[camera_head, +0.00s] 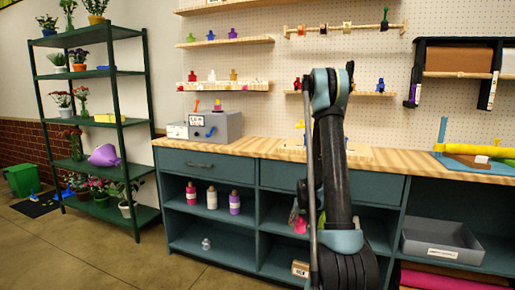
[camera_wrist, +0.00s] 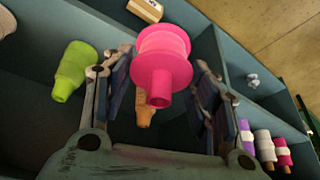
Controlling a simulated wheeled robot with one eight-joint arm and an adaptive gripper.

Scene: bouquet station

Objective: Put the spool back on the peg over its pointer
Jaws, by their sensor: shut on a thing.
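A bright pink spool (camera_wrist: 160,62) with wide flanges and a narrow end is held between the two fingers of my gripper (camera_wrist: 163,80) in the wrist view. In the head view the pink spool (camera_head: 297,222) shows just left of my arm, in front of the open shelf of the counter. The fingers are hidden behind my arm there. A wooden rail (camera_head: 362,27) with several small coloured things on it is high on the pegboard. I cannot tell which peg or pointer there belongs to the spool.
The wooden counter (camera_head: 262,146) carries a grey box (camera_head: 222,127). A grey tray (camera_head: 440,240) is at right.

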